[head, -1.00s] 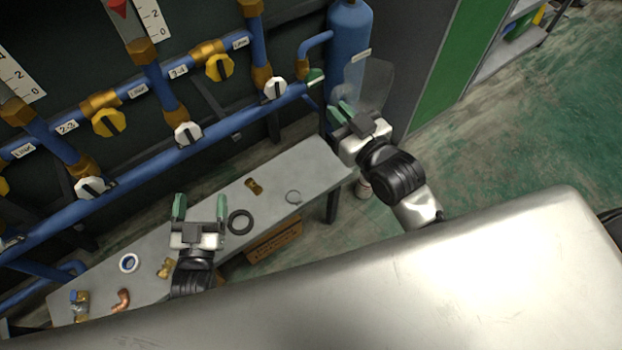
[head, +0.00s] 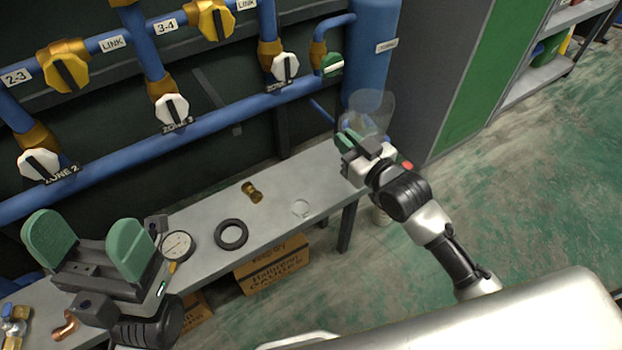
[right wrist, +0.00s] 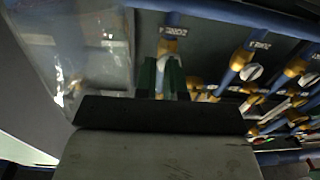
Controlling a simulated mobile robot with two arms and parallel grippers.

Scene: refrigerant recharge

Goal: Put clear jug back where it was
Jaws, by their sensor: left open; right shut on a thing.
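The clear jug (head: 374,108) is see-through and faint in the head view, at the right end of the grey bench and in front of the blue cylinder. My right gripper (head: 350,138) is shut on it. In the right wrist view the clear jug (right wrist: 85,50) fills the upper left, beside the green fingers (right wrist: 160,76). I cannot tell whether its base touches anything. My left gripper (head: 90,246) is open and empty, its green pads wide apart, above the left part of the bench.
The grey bench (head: 325,184) carries a gauge (head: 177,245), a black ring (head: 231,234), a brass fitting (head: 252,191) and a thin clear ring (head: 301,207). Blue pipes with valves run behind it. A cardboard box (head: 272,268) stands below. The blue cylinder (head: 372,60) is close to the jug.

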